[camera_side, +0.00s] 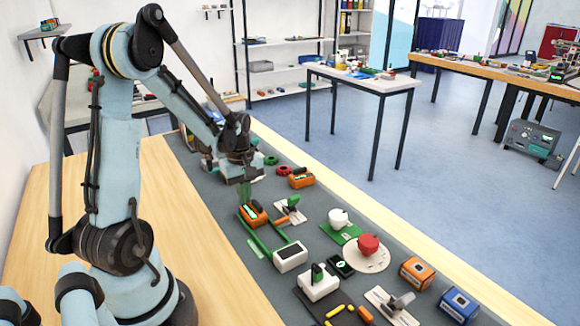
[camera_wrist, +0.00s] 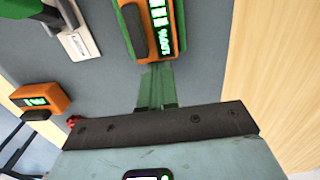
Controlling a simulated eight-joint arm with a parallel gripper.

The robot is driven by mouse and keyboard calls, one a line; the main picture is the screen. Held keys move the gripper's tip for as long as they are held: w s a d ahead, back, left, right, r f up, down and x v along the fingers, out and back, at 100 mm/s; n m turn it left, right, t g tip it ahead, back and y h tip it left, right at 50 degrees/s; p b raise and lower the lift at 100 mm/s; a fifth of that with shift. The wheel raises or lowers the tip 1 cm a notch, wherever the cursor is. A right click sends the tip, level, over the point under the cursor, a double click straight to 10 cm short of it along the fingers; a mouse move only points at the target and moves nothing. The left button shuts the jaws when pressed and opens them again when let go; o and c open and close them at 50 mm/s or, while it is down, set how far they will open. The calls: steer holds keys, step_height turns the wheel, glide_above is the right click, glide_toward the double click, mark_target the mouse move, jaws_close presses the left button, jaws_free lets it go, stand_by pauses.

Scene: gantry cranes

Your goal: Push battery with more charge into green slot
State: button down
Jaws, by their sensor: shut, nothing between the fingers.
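One orange battery (camera_side: 254,215) with a lit green display sits at the far end of the green slot's rails (camera_side: 262,241). In the wrist view this battery (camera_wrist: 148,30) shows several bright bars and digits. My gripper (camera_side: 243,203) is shut and empty, right behind it; the fingertips (camera_wrist: 156,70) lie close to its edge, and I cannot tell whether they touch. A second orange battery (camera_side: 301,178) lies on the grey mat farther back; its smaller display also shows in the wrist view (camera_wrist: 38,101), too small to read surely.
A white block (camera_side: 290,256) stands at the near end of the rails. A grey-and-green switch (camera_side: 291,208) stands close to the right. Bare wood (camera_side: 190,230) lies left.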

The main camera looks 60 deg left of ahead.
steer(key=shift+d, duration=5)
steer(key=shift+a, duration=0.65)
step_height(320, 180, up, 7)
